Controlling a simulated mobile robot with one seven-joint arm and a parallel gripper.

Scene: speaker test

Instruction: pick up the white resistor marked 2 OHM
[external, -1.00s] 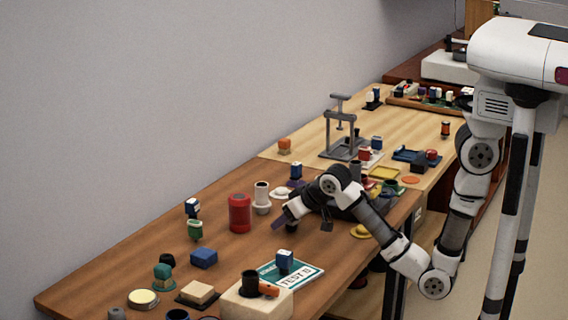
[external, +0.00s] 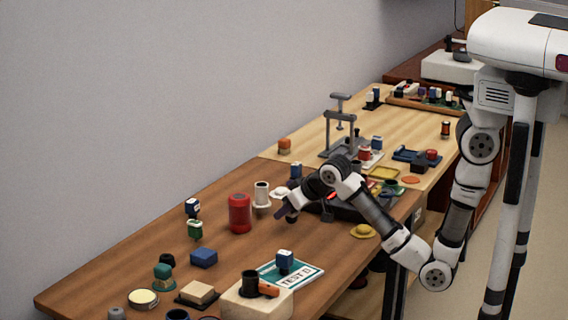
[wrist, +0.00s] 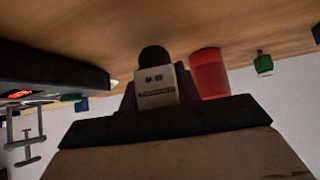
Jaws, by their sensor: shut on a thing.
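My gripper (external: 287,211) hangs over the wooden bench, to the right of the red cylinder. In the wrist view my gripper (wrist: 155,97) is shut on a white block, the white resistor (wrist: 155,87), held between the dark fingers. Its face carries dark print in two lines, too small to read for sure. A dark round shape (wrist: 153,56) shows just beyond it. In the external view the held block is hidden by the gripper or too small to make out.
The red cylinder (external: 240,213) stands left of my gripper, with a pale cup (external: 262,195) behind it. A dark device with a lit red display (wrist: 19,93) is close by. A yellow hat-shaped piece (external: 362,231) and the TEST B card (external: 310,274) lie nearer the front edge.

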